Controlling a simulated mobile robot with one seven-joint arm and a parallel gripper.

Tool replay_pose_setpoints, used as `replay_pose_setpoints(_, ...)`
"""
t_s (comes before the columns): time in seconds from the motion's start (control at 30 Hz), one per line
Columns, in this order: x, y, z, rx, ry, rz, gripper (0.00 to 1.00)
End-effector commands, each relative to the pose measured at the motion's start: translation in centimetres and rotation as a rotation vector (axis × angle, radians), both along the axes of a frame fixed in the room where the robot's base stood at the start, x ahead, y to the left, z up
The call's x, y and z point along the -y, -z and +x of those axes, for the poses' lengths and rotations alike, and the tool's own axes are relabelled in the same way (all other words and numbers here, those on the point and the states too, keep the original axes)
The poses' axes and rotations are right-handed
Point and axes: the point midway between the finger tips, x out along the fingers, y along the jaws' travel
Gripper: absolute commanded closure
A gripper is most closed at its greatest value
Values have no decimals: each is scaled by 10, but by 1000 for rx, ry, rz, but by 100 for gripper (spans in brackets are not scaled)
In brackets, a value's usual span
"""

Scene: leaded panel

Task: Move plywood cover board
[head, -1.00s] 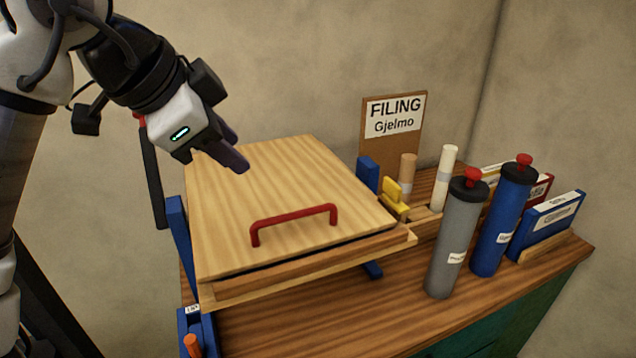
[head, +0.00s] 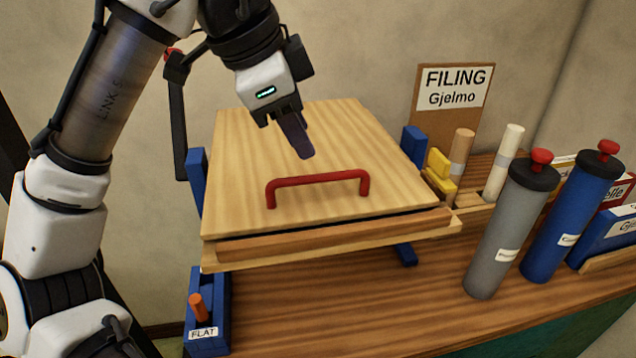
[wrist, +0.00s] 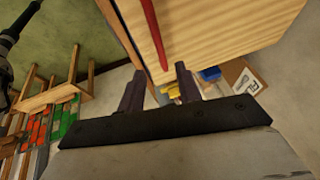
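The plywood cover board (head: 310,150) lies on top of a wooden tray-like frame (head: 340,243) on the bench. A red bar handle (head: 318,180) stands on the board near its front edge. My gripper (head: 303,154) is above the board, just behind the handle in the head view, apart from it and holding nothing. In the wrist view my gripper's two fingers (wrist: 160,85) stand apart with a gap between them. The handle (wrist: 155,35) and board (wrist: 215,35) show beyond the fingers there.
Blue supports flank the frame, with a box marked FLAT (head: 206,318) at front left. A grey cartridge (head: 508,235) and a blue cartridge (head: 570,220) stand at right. A FILING sign (head: 452,90) stands behind. The bench front (head: 330,315) is clear.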

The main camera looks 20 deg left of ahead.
Motion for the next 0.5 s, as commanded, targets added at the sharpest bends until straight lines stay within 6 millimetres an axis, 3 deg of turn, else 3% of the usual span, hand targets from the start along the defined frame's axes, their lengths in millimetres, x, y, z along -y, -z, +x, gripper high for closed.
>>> replay_pose_setpoints(0.03,2,13,3,0,1,0,66)
replay_pose_setpoints(0.5,14,61,23,1,-2,1,66)
